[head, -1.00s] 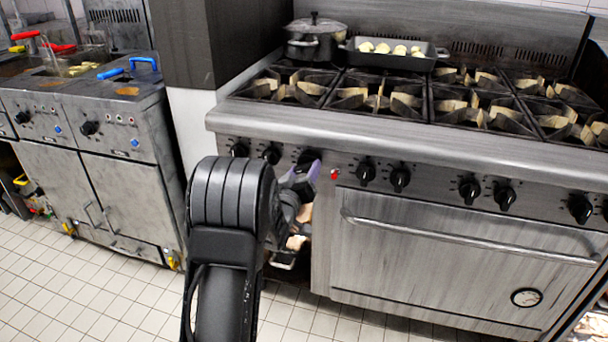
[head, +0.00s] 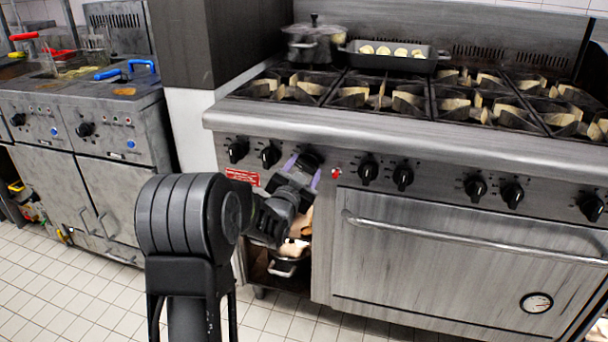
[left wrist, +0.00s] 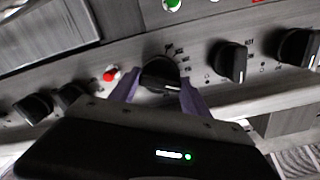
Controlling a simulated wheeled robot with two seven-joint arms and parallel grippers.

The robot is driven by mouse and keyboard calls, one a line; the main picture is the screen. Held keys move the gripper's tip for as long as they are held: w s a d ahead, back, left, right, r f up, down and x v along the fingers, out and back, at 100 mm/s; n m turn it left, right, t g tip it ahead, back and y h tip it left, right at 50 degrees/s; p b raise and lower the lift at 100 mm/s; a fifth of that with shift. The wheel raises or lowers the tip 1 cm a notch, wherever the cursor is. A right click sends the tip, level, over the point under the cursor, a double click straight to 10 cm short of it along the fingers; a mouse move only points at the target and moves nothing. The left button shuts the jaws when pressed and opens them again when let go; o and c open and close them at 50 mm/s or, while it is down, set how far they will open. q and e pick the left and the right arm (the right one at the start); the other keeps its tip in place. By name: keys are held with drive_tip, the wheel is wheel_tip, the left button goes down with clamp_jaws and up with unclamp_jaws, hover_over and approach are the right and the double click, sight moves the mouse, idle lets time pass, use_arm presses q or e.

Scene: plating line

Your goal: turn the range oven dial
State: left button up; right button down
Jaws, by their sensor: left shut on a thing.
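The range (head: 420,150) has a row of black dials along its front panel. My left gripper (head: 303,168) is at the panel, with its purple fingers on either side of one black dial (head: 311,157), just left of a small red light (head: 336,172). In the left wrist view the same dial (left wrist: 160,74) sits between the two purple fingers (left wrist: 160,92), and the gripper is shut on it. Its lower part is hidden behind the gripper body. My right gripper is not in view.
The oven door handle (head: 470,240) sticks out to the right below the panel. A pot (head: 314,44) and a tray of food (head: 394,54) stand at the back of the range top. An open shelf with a pan (head: 283,268) is below my gripper. Fryers (head: 85,130) stand at the left.

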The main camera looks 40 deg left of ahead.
use_arm(q)
drive_tip(key=m+b, duration=0.1)
drive_tip(key=m, duration=0.2)
drive_tip(key=shift+f+m, duration=0.1)
drive_tip(key=shift+m, duration=0.3)
drive_tip(key=m, duration=0.2)
drive_tip(key=shift+m, duration=0.3)
drive_tip(key=m, duration=0.2)
drive_tip(key=shift+m+b, duration=0.3)
drive_tip(key=shift+m, duration=1.8)
drive_tip(key=o, duration=1.4)
drive_tip(key=shift+s, duration=0.1)
